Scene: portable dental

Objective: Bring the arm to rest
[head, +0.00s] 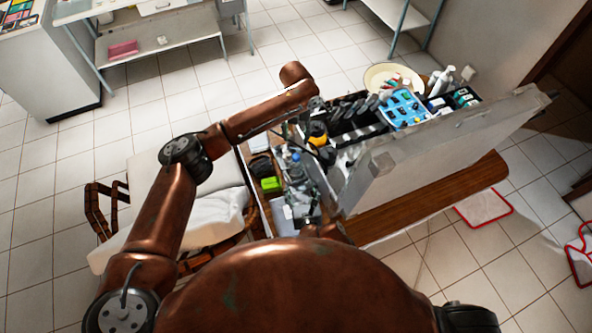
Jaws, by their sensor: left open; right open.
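My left arm comes in from the left and bends over the open case. My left gripper (318,106), small and dark, is over the case's far part, open, with no held object visible. My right arm is mostly behind my body. A short copper link shows at the case's near end, and my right gripper (328,190) is low among the grey instruments there, open. Its fingers are hard to tell from the clutter. The open dental case (262,205) holds instruments, a bright green box (271,184) and a yellow-orange item (318,139). Its grey lid (430,150) stands up on the right.
The case rests on a wooden table (440,205). A blue tray (404,108) and a cream bowl (392,74) are at its far end. A reclined chair with white padding (205,212) is on the left. Shelving (160,45) stands behind. Tiled floor is clear at left.

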